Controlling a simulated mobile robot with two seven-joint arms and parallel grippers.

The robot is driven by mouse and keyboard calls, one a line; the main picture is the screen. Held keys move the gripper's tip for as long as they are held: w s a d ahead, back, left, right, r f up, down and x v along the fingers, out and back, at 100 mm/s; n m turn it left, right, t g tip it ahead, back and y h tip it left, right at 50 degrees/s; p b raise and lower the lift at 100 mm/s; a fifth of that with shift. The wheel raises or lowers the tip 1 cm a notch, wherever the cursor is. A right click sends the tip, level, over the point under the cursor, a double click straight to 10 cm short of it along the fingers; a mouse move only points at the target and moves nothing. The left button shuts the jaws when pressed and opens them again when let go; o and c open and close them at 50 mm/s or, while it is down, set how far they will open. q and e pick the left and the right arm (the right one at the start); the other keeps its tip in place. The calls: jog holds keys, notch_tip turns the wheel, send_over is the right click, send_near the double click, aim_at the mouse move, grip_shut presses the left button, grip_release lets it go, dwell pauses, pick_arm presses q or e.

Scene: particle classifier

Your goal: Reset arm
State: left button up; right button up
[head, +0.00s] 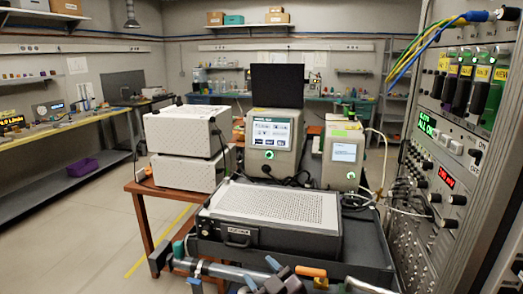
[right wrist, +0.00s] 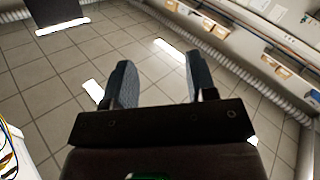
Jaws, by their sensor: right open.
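My right gripper (head: 278,274) shows as dark, small shapes at the bottom edge of the head view, in front of the table; its outline there is hard to make out. In the right wrist view its two dark grey-blue fingers (right wrist: 157,84) stand wide apart with nothing between them. Behind the gap lies bare tiled floor. My left gripper cannot be made out in the head view.
A grey perforated case (head: 271,207) lies on the table close ahead. White boxes (head: 180,130) and a screened instrument (head: 272,135) stand behind it. A tall equipment rack (head: 445,215) with cables borders the right. Open floor (head: 85,235) lies left.

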jog(key=s+d+f+m+h+b, duration=0.1)
jog(key=s+d+f+m+h, duration=0.3)
jog(key=d, duration=0.3)
jog(key=s+d+f+m+g+h, duration=0.1)
jog(key=s+d+f, duration=0.2)
jog(key=d+f, duration=0.4)
jog(key=s+d+f+m+h+b, duration=0.1)
jog(key=s+d+f+m+h, duration=0.3)
jog(key=d, duration=0.3)
pick_arm(q)
jog(key=f, duration=0.3)
jog(key=f+b, duration=0.1)
jog(key=shift+s+f, duration=0.2)
jog(key=shift+s, duration=0.1)
pick_arm(e)
jog(key=s+d+f+g+h, duration=0.1)
jog(key=s+d+f+g, duration=0.2)
jog(key=s+d+f, duration=0.3)
jog(key=s+f, duration=0.5)
jog(key=s, duration=0.2)
jog(key=shift+s+f+m, duration=0.25)
jog(key=shift+f+m, duration=0.05)
jog(key=shift+f, duration=0.1)
pick_arm(q)
jog(key=shift+d, duration=0.1)
jog(key=shift+c, duration=1.2)
pick_arm(e)
jog(key=shift+c, duration=0.9)
jog(key=shift+w, duration=0.1)
